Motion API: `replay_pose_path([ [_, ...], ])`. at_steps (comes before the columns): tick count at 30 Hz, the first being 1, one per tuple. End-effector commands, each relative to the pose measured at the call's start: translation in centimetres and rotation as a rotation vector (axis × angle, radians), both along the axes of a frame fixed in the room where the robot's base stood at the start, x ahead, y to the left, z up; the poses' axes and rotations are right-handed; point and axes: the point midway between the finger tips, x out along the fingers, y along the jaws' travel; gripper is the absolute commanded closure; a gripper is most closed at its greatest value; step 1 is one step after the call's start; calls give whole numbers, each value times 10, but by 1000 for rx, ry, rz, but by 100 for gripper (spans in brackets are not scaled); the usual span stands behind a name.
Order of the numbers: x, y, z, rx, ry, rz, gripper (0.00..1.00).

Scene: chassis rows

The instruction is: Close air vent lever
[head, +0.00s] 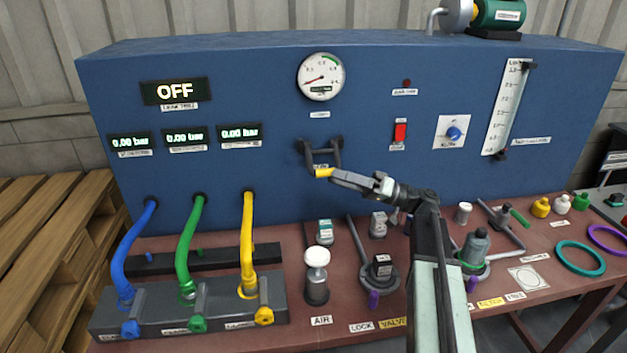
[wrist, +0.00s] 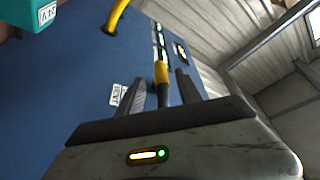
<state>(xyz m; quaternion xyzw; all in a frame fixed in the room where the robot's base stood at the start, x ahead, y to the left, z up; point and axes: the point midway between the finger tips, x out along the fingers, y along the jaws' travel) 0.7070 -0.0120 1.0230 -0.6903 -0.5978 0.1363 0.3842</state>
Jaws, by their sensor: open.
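The air vent lever (head: 324,173) has a yellow grip and sits low at a dark bracket (head: 338,152) on the blue panel, below the round gauge. In the wrist view its yellow grip (wrist: 161,72) and dark rod lie between my two fingers, beside a white label (wrist: 117,95) that seems to read VENT. My gripper (head: 335,176) is at the lever from the right in the head view. It is open, with the fingers (wrist: 160,82) on either side of the lever and visible gaps. I cannot tell how the lever meets the bracket.
A gauge (head: 321,77) is above the lever and a red switch (head: 400,132) to its right. Yellow (head: 247,240), green (head: 187,245) and blue (head: 131,250) hoses stand at the left. A white-knobbed AIR valve (head: 317,272) and other fittings crowd the bench below.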

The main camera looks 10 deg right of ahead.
Motion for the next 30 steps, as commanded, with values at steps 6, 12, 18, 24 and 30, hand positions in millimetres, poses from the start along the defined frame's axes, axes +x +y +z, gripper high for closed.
replay_pose_path([
  [6,1,3,5,6,-3,-5,58],
  [12,10,34,16,6,-2,-8,58],
  [18,18,59,22,5,-4,-10,58],
  [24,20,64,23,5,-3,-14,58],
  [30,20,63,22,5,-3,-14,77],
])
